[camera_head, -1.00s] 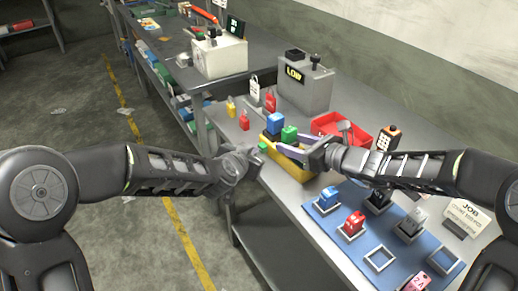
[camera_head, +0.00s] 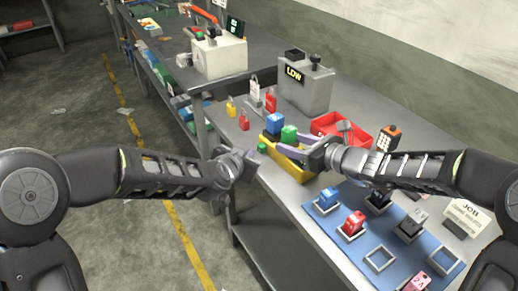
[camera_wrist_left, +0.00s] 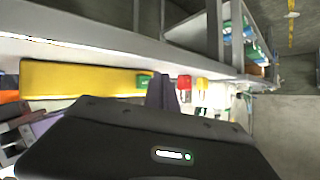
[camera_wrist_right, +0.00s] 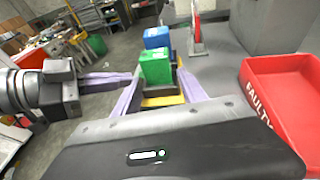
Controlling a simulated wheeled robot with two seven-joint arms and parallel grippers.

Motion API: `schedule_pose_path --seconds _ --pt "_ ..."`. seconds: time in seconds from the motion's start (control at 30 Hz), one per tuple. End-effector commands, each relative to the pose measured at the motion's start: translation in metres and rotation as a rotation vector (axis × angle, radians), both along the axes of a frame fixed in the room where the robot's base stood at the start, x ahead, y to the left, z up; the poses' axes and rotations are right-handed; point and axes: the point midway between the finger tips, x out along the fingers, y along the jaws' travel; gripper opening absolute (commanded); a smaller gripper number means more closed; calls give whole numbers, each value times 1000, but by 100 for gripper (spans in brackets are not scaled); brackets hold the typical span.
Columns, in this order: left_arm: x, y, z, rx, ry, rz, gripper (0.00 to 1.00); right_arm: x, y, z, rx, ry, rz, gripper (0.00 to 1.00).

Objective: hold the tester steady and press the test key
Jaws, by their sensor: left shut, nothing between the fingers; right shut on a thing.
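The yellow tester (camera_head: 299,172) lies on the bench, with a blue block (camera_head: 274,123) and a green block (camera_head: 289,134) standing on or beside it. A small green key (camera_head: 262,147) is at its near-left end, and it also shows in the left wrist view (camera_wrist_left: 143,81). My right gripper (camera_head: 302,146) is shut on the tester; in the right wrist view its fingers straddle the green block (camera_wrist_right: 155,67) and the yellow body. The exact contact is partly hidden. My left gripper (camera_head: 248,164) is shut and empty, just off the bench edge near the green key, apart from it.
A red tray (camera_head: 345,128) marked FAULTY and a grey box reading LOW (camera_head: 305,85) stand behind the tester. A blue mat (camera_head: 345,245) with several sockets and blocks lies at the right.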

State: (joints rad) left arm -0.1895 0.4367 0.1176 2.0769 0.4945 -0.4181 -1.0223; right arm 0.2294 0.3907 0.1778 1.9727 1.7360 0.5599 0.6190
Motion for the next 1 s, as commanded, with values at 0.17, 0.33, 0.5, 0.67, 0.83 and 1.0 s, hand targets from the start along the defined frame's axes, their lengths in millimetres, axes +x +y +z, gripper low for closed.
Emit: schedule_pose_path --seconds 0.17,0.33,0.5,0.67,0.83,1.0 --pt "0 0 -1 0 0 0 0 -1 -1 -6 -6 9 -1 0" --pt "-1 2 -1 1 1 1 0 -1 -1 -6 -6 9 -1 0" --pt "-8 12 0 1 1 1 0 -1 -1 -6 -6 9 -1 0" --pt "-17 26 0 1 0 2 0 -1 -1 -6 -6 9 -1 0" --pt "-26 38 0 0 0 1 0 -1 -1 -6 -6 9 -1 0" --pt "-29 41 -1 1 1 0 0 -1 -1 -6 -6 9 -1 0"
